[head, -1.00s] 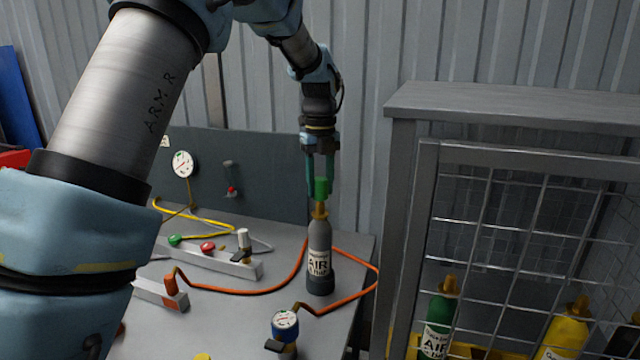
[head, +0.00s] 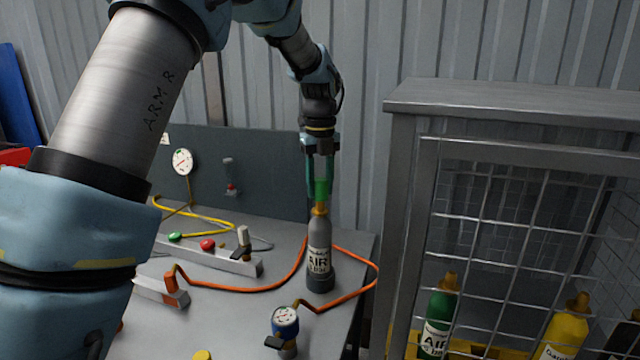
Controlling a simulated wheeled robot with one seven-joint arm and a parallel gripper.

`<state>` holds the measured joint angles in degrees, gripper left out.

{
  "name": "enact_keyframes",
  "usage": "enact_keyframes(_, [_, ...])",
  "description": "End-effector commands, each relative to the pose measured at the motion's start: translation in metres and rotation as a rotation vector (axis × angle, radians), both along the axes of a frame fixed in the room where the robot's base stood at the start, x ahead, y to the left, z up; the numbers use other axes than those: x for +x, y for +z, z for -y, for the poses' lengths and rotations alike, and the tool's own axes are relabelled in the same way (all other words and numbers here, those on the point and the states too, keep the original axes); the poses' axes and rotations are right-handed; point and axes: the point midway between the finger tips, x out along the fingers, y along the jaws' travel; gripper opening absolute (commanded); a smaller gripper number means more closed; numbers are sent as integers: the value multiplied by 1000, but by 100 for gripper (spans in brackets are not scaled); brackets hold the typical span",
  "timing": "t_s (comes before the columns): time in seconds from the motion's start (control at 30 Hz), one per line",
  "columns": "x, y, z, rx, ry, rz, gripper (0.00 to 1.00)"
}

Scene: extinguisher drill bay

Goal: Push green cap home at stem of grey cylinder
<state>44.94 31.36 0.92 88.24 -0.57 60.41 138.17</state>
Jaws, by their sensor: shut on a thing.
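The grey cylinder (head: 320,238) stands upright near the back right of the grey bench, with an AIR label and a brass-coloured stem (head: 320,209) on top. My gripper (head: 320,189) points straight down above it and is shut on the green cap (head: 321,190). The cap sits in line with the stem, right at its top. The fingers partly cover the cap, and I cannot tell how far it is down on the stem.
An orange hose (head: 240,291) runs around the cylinder's foot. A blue gauge regulator (head: 285,322) stands in front, and a manifold bar (head: 215,258) lies to the left. A mesh cage (head: 510,225) with a green bottle (head: 439,318) and a yellow bottle (head: 566,330) stands right.

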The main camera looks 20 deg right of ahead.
Motion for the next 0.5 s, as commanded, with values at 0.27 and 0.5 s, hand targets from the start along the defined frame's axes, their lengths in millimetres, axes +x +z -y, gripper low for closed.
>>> enact_keyframes(0.27, [0, -9, 0, 0, 0, -1, 0])
enact_keyframes(0.5, [0, -16, 0, 0, 0, 0, 0])
